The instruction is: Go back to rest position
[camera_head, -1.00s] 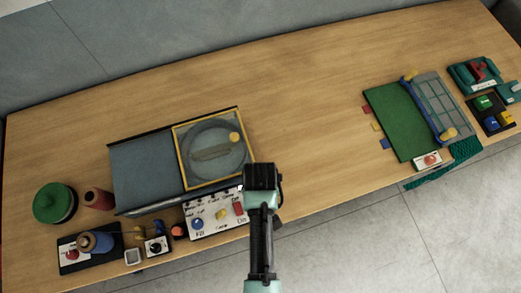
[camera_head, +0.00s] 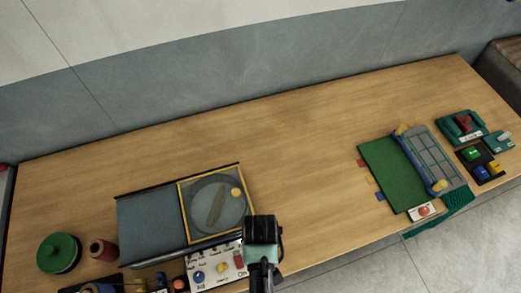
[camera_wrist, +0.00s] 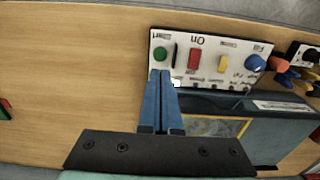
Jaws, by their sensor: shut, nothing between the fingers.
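My gripper (camera_wrist: 161,80) shows in the wrist view with its two blue fingers pressed together and nothing between them. Its tips overlap the edge of a white control panel (camera_wrist: 180,40) in that view, and I cannot tell whether they touch it. The panel carries a green button (camera_wrist: 160,54), a red switch (camera_wrist: 194,58), a yellow knob (camera_wrist: 222,63) and a blue knob (camera_wrist: 254,62). In the head view my arm's dark wrist (camera_head: 262,230) stands at the front table edge, right of the panel (camera_head: 199,263). The fingers are hidden there.
A grey machine with a yellow-framed window (camera_head: 181,212) stands behind the panel. A green lidded pot (camera_head: 58,252) and a red spool (camera_head: 103,250) are at left. A green board (camera_head: 391,170) and teal netting (camera_head: 456,203) lie at right. The middle of the table is clear.

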